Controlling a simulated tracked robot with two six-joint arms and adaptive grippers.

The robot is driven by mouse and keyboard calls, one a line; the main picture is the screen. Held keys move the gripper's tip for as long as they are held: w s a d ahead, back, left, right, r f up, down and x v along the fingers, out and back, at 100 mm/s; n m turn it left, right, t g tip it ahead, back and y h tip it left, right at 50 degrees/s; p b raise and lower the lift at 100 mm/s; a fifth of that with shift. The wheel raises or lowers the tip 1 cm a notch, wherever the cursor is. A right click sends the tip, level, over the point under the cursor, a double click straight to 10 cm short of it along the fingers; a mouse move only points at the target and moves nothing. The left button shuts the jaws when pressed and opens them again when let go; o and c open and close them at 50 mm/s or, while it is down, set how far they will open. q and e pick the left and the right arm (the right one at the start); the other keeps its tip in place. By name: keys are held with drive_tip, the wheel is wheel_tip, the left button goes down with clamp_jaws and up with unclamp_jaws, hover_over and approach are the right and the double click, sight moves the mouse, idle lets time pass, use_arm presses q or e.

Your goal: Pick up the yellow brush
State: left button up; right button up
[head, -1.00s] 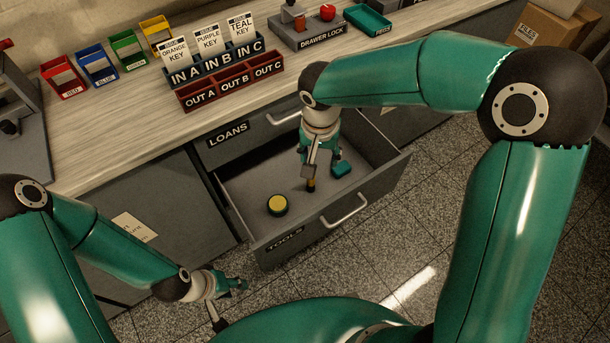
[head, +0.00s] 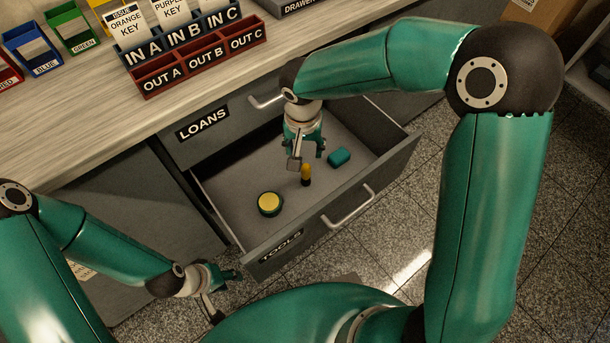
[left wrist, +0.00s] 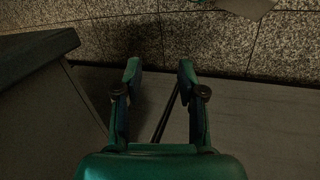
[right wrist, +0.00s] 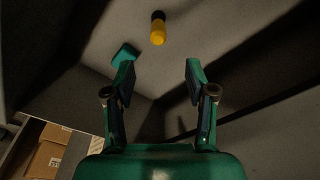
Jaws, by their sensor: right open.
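The yellow brush (head: 306,173) is a small upright-looking piece with a yellow upper part and a black end, in the open tools drawer (head: 236,203). It also shows in the right wrist view (right wrist: 158,30), beyond the fingertips and clear of them. My right gripper (head: 307,159) is over the drawer just behind and above the brush, open and empty; its parted fingers (right wrist: 158,72) show in the right wrist view. My left gripper (head: 228,292) is low in front of the cabinet, away from the drawer, open and empty; its parted fingers (left wrist: 158,75) show in the left wrist view.
A round yellow-topped, dark-sided object (head: 270,204) lies left of the brush, and a teal block (head: 339,157) lies to its right. The drawer's front with its handle (head: 347,208) stands nearest me. The counter above holds key racks (head: 205,62) and coloured bins (head: 72,30).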

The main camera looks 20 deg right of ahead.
sight(306, 173)
drive_tip(key=f, duration=0.2)
drive_tip(key=f+b, duration=0.1)
drive_tip(key=f, duration=0.2)
drive_tip(key=w+f+b, duration=0.1)
drive_tip(key=f, duration=0.2)
drive_tip(key=shift+d+f, duration=0.15)
drive_tip(key=shift+f, duration=0.1)
drive_tip(key=shift+w+d+f+b, duration=0.15)
drive_tip(key=shift+f+b, duration=0.3)
drive_tip(key=shift+f, duration=0.9)
drive_tip(key=shift+d+f+b, duration=0.15)
drive_tip(key=shift+f+b, duration=0.25)
drive_tip(key=shift+f, duration=0.9)
drive_tip(key=c, duration=1.1)
